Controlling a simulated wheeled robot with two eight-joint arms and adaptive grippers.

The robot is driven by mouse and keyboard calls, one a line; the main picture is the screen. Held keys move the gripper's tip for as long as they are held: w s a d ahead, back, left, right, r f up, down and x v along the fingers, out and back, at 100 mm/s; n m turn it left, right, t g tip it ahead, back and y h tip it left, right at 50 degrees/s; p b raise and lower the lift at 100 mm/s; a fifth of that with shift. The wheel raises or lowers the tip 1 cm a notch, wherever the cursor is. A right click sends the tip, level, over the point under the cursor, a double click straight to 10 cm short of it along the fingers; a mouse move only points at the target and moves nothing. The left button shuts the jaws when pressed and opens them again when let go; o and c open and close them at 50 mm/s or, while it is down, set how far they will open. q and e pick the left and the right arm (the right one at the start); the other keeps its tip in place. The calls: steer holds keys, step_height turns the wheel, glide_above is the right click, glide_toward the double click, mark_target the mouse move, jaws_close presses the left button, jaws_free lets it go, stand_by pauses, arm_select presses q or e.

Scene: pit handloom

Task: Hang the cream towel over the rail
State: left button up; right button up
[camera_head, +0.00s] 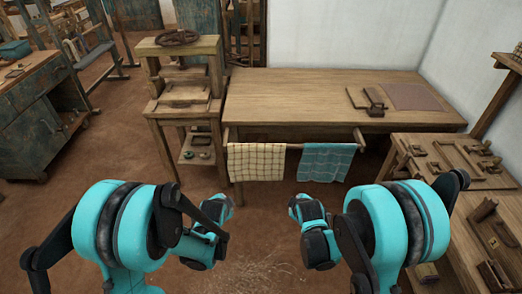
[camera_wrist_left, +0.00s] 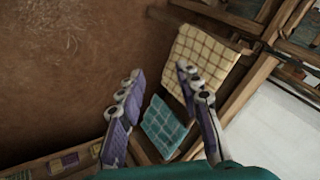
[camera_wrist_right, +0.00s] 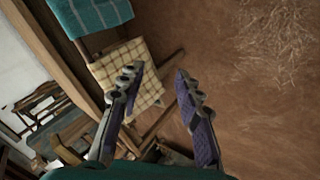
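The cream checked towel (camera_head: 256,161) hangs over the left part of a wooden rail (camera_head: 294,146) on the front of the table. A teal checked towel (camera_head: 326,162) hangs to its right on the same rail. The cream towel also shows in the left wrist view (camera_wrist_left: 202,57) and the right wrist view (camera_wrist_right: 128,72). My left gripper (camera_wrist_left: 160,78) is open and empty, apart from both towels. My right gripper (camera_wrist_right: 156,76) is open and empty, also short of the towels. In the head view the arms hide most of both grippers.
The wooden table (camera_head: 290,95) carries a dark block (camera_head: 374,100) and a brown mat (camera_head: 413,97). A wooden press stand (camera_head: 184,100) is at its left. A low bench with tools (camera_head: 455,160) is at the right. The floor before the rail is clear.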

arm_select(q)
steer(key=shift+w, duration=0.1)
arm_select(e)
steer(key=shift+w, duration=0.1)
